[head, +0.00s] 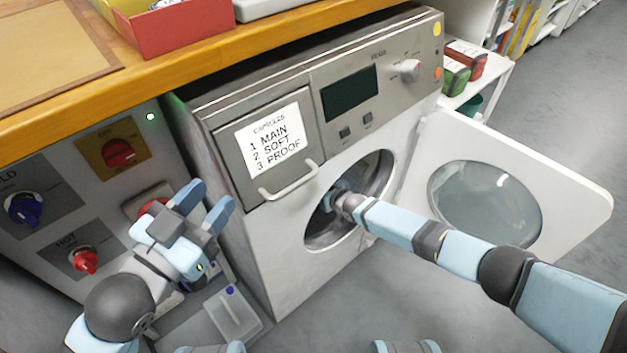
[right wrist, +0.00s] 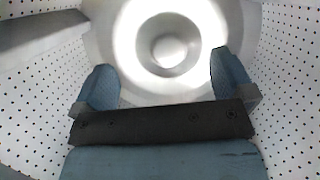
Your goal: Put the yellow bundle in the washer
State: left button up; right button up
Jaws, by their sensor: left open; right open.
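The washer (head: 282,258) is a grey front-loading machine with its round door (head: 585,195) swung wide open to the right. My right arm reaches through the round opening, so the right gripper is hidden in the head view. In the right wrist view the right gripper (right wrist: 162,70) is open inside the perforated drum (right wrist: 38,115), with nothing between its fingers. My left gripper (head: 206,203) is open and empty, left of the washer and in front of the control panel. I see no yellow bundle in either view.
A panel with a blue knob (head: 24,209) and red knobs (head: 84,261) stands left of the washer. A wooden counter (head: 60,119) with a red box (head: 185,33) runs above. Shelves (head: 490,84) stand behind the open door. Grey floor (head: 570,95) is clear at the right.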

pick_arm(q)
jog(key=shift+s+d+r+n+g+y+p, duration=0.15)
jog(key=shift+s+d+n+p, duration=0.1)
jog(key=shift+s+n+p, duration=0.55)
jog(key=shift+s+d+r+n+g+y+p, duration=0.25)
jog(key=shift+n+p, duration=0.3)
jog(key=shift+p, duration=0.6)
jog(key=shift+s+d+r+n+g+y+p, duration=0.1)
jog(key=shift+s+d+n+p, duration=0.25)
jog(key=shift+n+p, duration=0.45)
pick_arm(e)
jog(key=v, duration=1.2)
jog(key=shift+w+r, duration=0.15)
jog(key=shift+r, duration=0.05)
